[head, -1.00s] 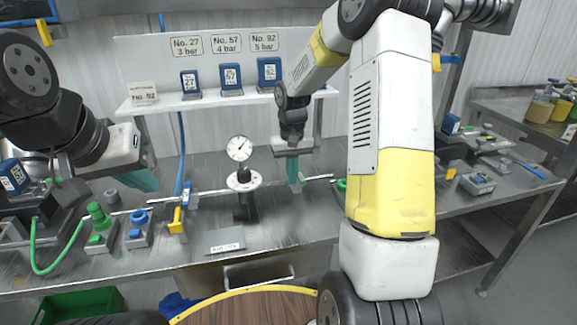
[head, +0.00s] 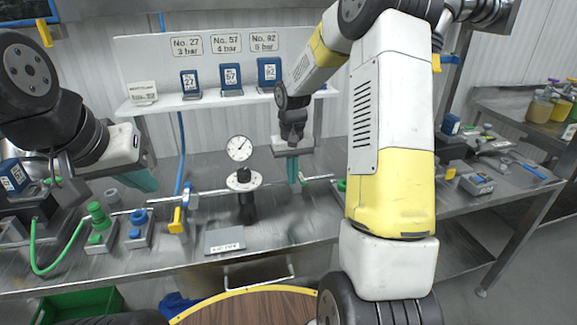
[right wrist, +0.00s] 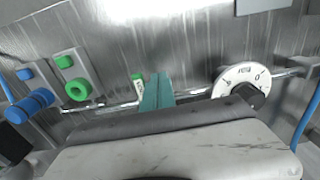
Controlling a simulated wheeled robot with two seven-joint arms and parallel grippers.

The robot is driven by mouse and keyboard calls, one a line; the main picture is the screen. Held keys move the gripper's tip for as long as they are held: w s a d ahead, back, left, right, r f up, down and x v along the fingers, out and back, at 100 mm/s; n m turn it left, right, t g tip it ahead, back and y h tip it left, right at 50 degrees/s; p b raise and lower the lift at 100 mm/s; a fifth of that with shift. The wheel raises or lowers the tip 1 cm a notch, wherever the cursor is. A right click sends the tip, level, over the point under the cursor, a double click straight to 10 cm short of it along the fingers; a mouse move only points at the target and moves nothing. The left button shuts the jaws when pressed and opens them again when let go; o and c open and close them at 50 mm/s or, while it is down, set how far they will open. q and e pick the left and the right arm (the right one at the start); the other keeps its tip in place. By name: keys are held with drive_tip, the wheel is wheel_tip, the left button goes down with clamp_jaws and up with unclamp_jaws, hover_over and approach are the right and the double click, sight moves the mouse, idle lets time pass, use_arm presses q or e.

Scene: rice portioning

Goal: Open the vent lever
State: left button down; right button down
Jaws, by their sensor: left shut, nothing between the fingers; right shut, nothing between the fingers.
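In the head view my right gripper (head: 293,170) points down at the pipe, right of the gauge, and is shut and empty. It looks close beside the green lever; I cannot tell whether they touch. Which lever is the vent is not readable. My left gripper (head: 146,181) is shut and empty above the left bench.
A round pressure gauge (head: 239,148) stands above a white dial (head: 244,180) on the pipe. Green (head: 97,215) and blue (head: 138,217) fittings stand at left. A shelf (head: 208,101) holds several blue blocks behind. The front bench holds a small plate (head: 224,242).

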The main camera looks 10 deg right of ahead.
drive_tip(key=shift+d, duration=1.1)
drive_tip(key=shift+w+d, duration=0.15)
drive_tip(key=shift+d, duration=1.1)
drive_tip(key=shift+w+d, duration=0.2)
drive_tip(key=shift+d, duration=0.3)
drive_tip(key=shift+w+d, duration=0.15)
drive_tip(key=shift+d, duration=0.3)
drive_tip(key=shift+w, duration=0.1)
